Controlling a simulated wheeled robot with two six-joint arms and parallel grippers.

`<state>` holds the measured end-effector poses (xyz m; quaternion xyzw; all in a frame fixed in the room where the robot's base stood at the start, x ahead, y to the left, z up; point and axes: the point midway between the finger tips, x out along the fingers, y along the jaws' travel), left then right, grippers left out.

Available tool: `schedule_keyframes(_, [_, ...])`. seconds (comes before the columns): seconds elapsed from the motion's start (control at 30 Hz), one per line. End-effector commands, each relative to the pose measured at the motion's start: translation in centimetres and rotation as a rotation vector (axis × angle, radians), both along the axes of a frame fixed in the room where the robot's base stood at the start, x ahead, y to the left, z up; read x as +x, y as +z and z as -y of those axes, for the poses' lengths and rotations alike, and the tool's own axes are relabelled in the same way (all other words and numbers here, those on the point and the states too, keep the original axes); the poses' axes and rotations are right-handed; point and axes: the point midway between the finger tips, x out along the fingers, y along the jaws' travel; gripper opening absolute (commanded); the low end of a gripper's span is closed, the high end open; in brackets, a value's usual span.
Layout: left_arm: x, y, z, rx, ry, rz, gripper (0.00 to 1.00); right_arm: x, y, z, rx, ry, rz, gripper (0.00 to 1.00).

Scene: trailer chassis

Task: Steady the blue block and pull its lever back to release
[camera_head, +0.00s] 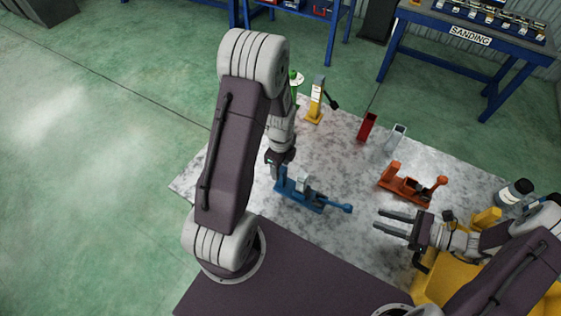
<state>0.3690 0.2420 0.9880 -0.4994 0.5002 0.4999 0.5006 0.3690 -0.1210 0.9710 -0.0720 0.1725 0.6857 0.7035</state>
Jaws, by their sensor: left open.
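The blue block (299,197) is a blue clamp-like device with a grey part on top. It lies on the mottled grey table near the middle. Its lever (342,207) is a blue rod with a rounded end, reaching out to the right. My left gripper (275,171) points down at the block's left end and is open; its fingertips are hard to make out, and I cannot tell whether they touch the block. My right gripper (377,220) is open and empty, its two fingers pointing left, a little to the right of the lever's end.
An orange clamp device (406,186) lies to the right, beyond my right gripper. A yellow device (316,103), a red block (367,126) and a grey block (395,137) stand farther back. The table between the blue and orange devices is clear.

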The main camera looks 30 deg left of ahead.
Motion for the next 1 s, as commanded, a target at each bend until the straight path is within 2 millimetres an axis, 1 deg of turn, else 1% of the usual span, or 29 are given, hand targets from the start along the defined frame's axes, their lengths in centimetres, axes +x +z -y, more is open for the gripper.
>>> schedule_keyframes(0.03, [-0.1,-1.2,0.0,-0.001,0.000,-0.005,0.55,0.0,0.0,0.0,0.000,0.000,0.000,0.36])
schedule_keyframes(0.1, [-0.1,-2.6,0.0,-0.001,0.000,-0.005,0.55,0.0,0.0,0.0,0.000,0.000,0.000,0.36])
schedule_keyframes(0.2, [-0.1,-4.3,0.0,0.000,0.001,-0.004,0.55,0.0,0.0,0.0,0.000,0.000,0.000,0.36])
schedule_keyframes(0.3, [0.0,-5.4,0.0,0.000,0.001,-0.002,0.55,0.0,0.0,0.0,0.000,0.000,0.000,0.36])
schedule_keyframes(0.43, [0.0,-6.0,0.0,0.001,0.001,0.000,0.55,0.0,0.0,0.0,0.000,0.000,0.000,0.36])
schedule_keyframes(0.63, [0.0,-6.1,0.0,0.001,0.001,0.001,0.55,0.0,0.0,0.0,0.000,0.000,0.000,0.36])
schedule_keyframes(0.67, [0.0,-6.1,0.0,0.001,0.001,0.001,0.52,0.0,0.0,0.0,0.000,0.000,0.000,0.36])
schedule_keyframes(0.7, [0.0,-6.1,0.0,0.001,0.001,0.001,0.41,0.0,0.0,0.0,0.000,0.000,0.000,0.36])
schedule_keyframes(0.77, [0.0,-6.1,0.0,0.001,0.001,0.001,0.24,0.0,0.0,0.0,0.000,0.000,0.000,0.36])
schedule_keyframes(0.8, [0.0,-6.1,0.0,0.001,0.001,0.001,0.13,0.0,0.0,0.0,0.000,0.000,0.000,0.36])
schedule_keyframes(0.83, [0.0,-6.1,0.0,0.001,0.001,0.001,0.04,0.0,0.0,0.0,0.000,0.000,0.000,0.36])
schedule_keyframes(0.87, [0.0,-6.1,0.0,0.001,0.001,0.001,0.00,0.0,0.0,0.0,0.000,0.000,0.000,0.36])
schedule_keyframes(1.0, [0.0,-6.1,0.0,0.001,0.001,0.001,0.00,0.0,0.0,0.0,0.000,0.000,0.000,0.36])
